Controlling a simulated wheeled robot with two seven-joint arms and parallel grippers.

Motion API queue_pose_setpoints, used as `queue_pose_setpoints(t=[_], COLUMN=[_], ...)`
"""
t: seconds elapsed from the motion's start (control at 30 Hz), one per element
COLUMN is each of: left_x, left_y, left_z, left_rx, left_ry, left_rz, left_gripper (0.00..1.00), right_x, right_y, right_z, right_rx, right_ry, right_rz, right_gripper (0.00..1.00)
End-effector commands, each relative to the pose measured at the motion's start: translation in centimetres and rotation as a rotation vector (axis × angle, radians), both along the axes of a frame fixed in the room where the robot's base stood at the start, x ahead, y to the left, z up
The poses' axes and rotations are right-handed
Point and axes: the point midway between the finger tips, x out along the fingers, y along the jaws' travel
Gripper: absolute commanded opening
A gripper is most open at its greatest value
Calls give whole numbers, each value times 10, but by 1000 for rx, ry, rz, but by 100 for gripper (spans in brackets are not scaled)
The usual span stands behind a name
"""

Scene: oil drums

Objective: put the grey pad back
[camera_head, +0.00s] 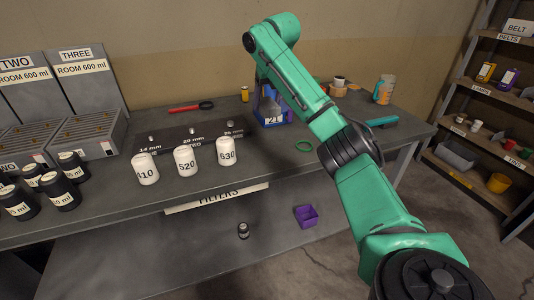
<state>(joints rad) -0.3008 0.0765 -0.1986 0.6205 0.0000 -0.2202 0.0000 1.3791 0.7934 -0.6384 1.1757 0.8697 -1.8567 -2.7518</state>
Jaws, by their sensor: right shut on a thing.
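My right arm reaches from the lower right to the back of the bench, and its gripper (267,93) points down at a blue holder (272,122) with a label reading 21. The gripper is small and partly hidden by the arm. It is shut on a small grey thing, which seems to be the grey pad; its outline is hard to make out. I cannot tell whether the pad touches the holder. My left gripper is not in view.
White jars (186,161) stand in front of a dark board (190,134). Black bottles (62,195) and grey bins (78,137) are at left. Red pliers (190,107) and a yellow can (245,94) lie behind. A green ring (304,146) is right of the board.

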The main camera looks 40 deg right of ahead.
Motion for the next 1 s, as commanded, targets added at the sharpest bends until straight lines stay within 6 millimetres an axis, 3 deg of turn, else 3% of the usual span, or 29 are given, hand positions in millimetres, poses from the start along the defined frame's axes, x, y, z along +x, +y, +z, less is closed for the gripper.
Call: queue_pose_setpoints(t=[0.03,0.3,0.6,0.83,0.87,0.9,1.0], left_x=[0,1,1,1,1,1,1], left_y=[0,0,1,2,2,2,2], left_z=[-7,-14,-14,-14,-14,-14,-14], left_rx=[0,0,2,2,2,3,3], left_ry=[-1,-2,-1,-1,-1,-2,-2], left_rz=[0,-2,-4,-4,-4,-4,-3], left_gripper=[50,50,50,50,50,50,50], right_x=[-1,-1,-1,0,0,0,0], right_y=[-1,0,0,0,0,0,0], right_z=[-23,-106,-157,-161,-161,-161,-161], right_rx=[-3,-2,-2,-1,0,0,0], right_ry=[6,6,4,0,1,1,1], right_rz=[0,-2,-1,-1,-1,-1,-1], right_gripper=[23,23,23,23,79,94,97])
